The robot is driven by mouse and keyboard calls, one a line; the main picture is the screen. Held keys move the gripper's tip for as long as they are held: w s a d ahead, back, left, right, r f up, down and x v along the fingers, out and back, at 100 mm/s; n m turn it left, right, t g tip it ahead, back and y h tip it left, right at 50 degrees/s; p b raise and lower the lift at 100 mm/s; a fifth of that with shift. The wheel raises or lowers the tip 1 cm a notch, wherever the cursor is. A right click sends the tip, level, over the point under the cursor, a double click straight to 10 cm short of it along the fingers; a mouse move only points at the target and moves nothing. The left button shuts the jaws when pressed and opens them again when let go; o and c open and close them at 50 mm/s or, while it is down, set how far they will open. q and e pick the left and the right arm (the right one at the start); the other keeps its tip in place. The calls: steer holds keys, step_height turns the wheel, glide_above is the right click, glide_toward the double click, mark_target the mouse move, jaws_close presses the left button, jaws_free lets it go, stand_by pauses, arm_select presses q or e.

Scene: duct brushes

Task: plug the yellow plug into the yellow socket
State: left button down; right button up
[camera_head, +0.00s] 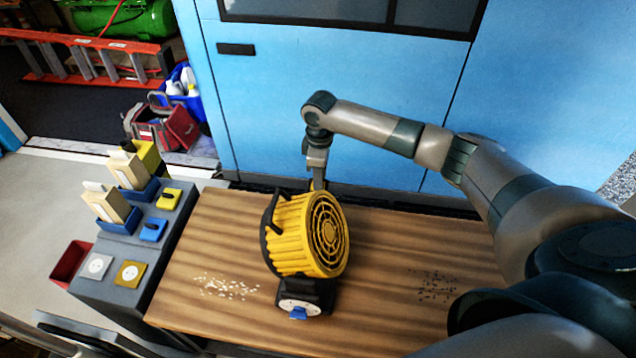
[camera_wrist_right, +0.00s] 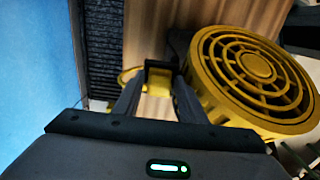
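The yellow plug (camera_wrist_right: 158,80) is a small yellow block between my right fingertips in the right wrist view; a yellow cord (camera_wrist_right: 128,75) loops beside it. My right gripper (camera_head: 318,180) hangs behind the yellow blower, near the table's back edge; it also shows in the wrist view (camera_wrist_right: 160,88). Its fingers lie against both sides of the plug. The yellow socket (camera_head: 129,273) is a yellow plate with a pale round face, on the front of the grey console at left, well away from the gripper. My left gripper is not in view.
The grey console (camera_head: 125,245) also carries a white socket (camera_head: 97,266). The wooden table (camera_head: 385,290) has free room either side, with scattered bits. A blue wall (camera_head: 330,80) stands behind.

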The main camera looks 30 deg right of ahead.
steer(key=shift+c, duration=0.7)
steer(key=c, duration=0.6)
steer(key=shift+o, duration=0.2)
steer(key=shift+r, duration=0.1)
steer(key=shift+r+b, duration=0.5)
steer(key=shift+r, duration=0.05)
step_height(320, 180, up, 2)
steer(key=shift+w+r+b, duration=0.1)
steer(key=shift+r+b, duration=0.15)
steer(key=shift+b, duration=0.4)
steer(key=s+d+r+b, duration=0.3)
steer(key=s+r, duration=0.4)
steer(key=s, duration=0.4)
steer(key=shift+d, duration=0.7)
steer(key=shift+r, duration=0.1)
